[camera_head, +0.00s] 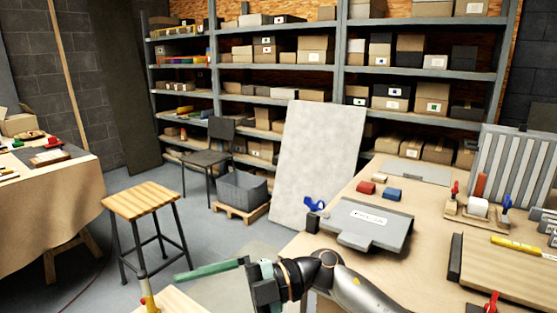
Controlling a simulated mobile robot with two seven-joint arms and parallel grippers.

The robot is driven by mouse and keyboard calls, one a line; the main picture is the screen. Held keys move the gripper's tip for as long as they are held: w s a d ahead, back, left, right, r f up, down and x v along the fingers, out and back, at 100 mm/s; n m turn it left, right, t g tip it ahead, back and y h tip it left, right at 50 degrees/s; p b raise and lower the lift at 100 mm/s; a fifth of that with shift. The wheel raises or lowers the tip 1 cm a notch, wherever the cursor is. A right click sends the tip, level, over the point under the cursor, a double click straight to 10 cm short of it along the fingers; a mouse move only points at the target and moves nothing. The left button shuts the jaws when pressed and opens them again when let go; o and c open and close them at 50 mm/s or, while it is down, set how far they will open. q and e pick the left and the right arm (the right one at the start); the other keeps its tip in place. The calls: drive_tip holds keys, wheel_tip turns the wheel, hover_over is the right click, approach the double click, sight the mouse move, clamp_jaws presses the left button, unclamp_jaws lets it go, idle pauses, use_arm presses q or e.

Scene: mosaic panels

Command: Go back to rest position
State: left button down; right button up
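One of my arms, grey, comes in from the bottom right, so I take it as my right arm. Its dark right gripper (262,284) is low in the centre, left of the workbench's front edge, and points left. A long thin green bar (205,271) extends left from beside the gripper. I cannot tell whether the fingers hold it or are open. My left gripper is not in view.
The workbench (413,277) on the right bears a grey flat case (366,224), red and blue blocks, and a wooden board (510,268). A wooden stool (143,199), a cloth-covered table (50,205) and a chair (208,158) stand left. Shelves line the back.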

drive_tip(key=w+d+f+m+t+h+p, duration=0.1)
drive_tip(key=w+d+f+m+t+h, duration=0.2)
drive_tip(key=d+f+m+t, duration=0.7)
drive_tip(key=w+d+f+m+t+h+p, duration=0.1)
drive_tip(key=w+d+f+m+t+h, duration=0.3)
drive_tip(key=m+t, duration=1.05)
drive_tip(key=s+d+f+m+g+h, duration=0.3)
drive_tip(key=s+d+f, duration=0.4)
drive_tip(key=s+f, duration=0.3)
drive_tip(key=s+d+f+m+g+h, duration=0.3)
drive_tip(key=s+d+f+g, duration=0.3)
drive_tip(key=s+f, duration=0.5)
drive_tip(key=shift+d+f+h+p, duration=0.3)
drive_tip(key=shift+d+f+h, duration=0.15)
drive_tip(key=shift+d, duration=0.4)
drive_tip(key=shift+m+g, duration=0.25)
